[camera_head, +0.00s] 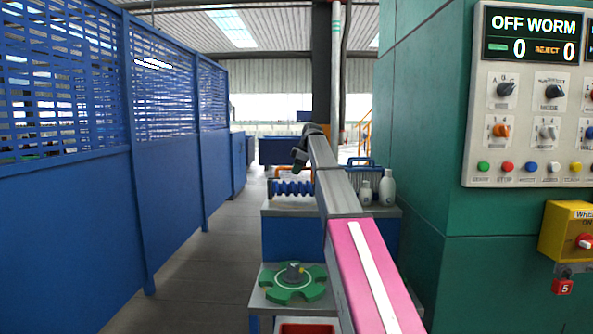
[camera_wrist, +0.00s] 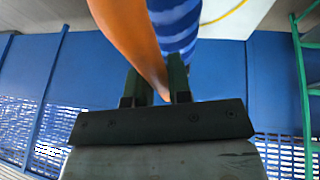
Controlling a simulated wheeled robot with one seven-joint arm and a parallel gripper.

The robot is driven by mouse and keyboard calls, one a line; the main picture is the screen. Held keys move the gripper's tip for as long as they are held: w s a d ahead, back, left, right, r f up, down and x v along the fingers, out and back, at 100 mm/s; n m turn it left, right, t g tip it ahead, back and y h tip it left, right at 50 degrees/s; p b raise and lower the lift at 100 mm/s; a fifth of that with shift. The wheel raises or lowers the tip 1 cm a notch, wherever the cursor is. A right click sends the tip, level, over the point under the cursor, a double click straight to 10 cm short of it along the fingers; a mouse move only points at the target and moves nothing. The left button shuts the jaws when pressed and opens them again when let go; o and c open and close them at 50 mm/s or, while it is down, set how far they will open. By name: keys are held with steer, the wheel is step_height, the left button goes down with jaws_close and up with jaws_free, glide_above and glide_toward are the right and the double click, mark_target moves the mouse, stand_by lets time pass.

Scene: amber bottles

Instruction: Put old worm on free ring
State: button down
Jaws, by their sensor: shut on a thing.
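The blue ribbed worm (camera_head: 292,189) with an orange handle (camera_head: 283,168) is at the far left of the bench top in the head view. My gripper (camera_head: 299,168) is at its handle. In the wrist view the fingers (camera_wrist: 158,90) are shut on the orange handle (camera_wrist: 135,40), with the blue worm (camera_wrist: 175,25) beyond it. A curved yellow line (camera_wrist: 224,14), perhaps part of a ring, shows on a pale surface there. I cannot tell whether the worm touches the bench. My arm hides part of the bench top.
The bench (camera_head: 288,206) also holds two pale bottles (camera_head: 387,188) and a blue-handled ribbed blue item (camera_head: 361,164) at the right. A green star wheel (camera_head: 291,284) lies on a lower table in front. A green machine stands right, a blue fence left (camera_head: 175,190); the aisle between fence and bench is clear.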

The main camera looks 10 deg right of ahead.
steer(key=shift+f, duration=0.2)
stand_by(0.7)
steer(key=c, duration=1)
jaws_free()
steer(key=shift+o, duration=0.2)
steer(key=shift+f, duration=0.1)
